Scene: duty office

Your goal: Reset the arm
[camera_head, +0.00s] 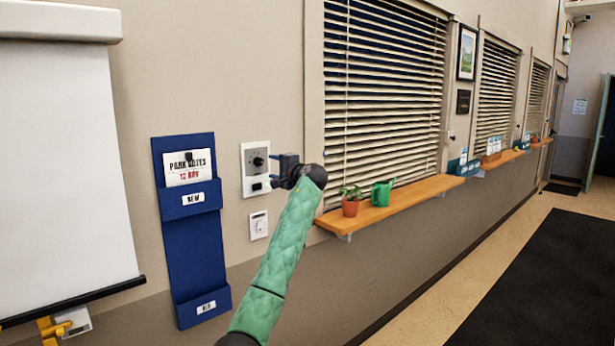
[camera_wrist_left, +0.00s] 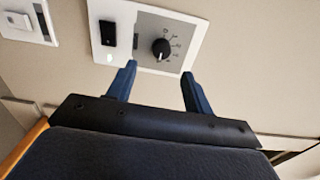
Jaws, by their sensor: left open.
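My left arm reaches up from the bottom in a green quilted sleeve in the head view. Its gripper (camera_head: 277,172) is in front of the wall, at the right edge of a white control panel with a dial (camera_head: 257,161). In the left wrist view the gripper (camera_wrist_left: 157,88) is open, with two blue fingers apart and nothing between them. The dial (camera_wrist_left: 161,48) on the panel lies beyond the fingertips, with a gap that I cannot judge. My right gripper is not in view.
A wooden shelf (camera_head: 413,196) under the blinds holds a potted plant (camera_head: 350,206) and a green watering can (camera_head: 382,193), close to my left arm's right. A blue wall holder (camera_head: 192,255) with a card is to the left. Open floor (camera_head: 440,281) lies right.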

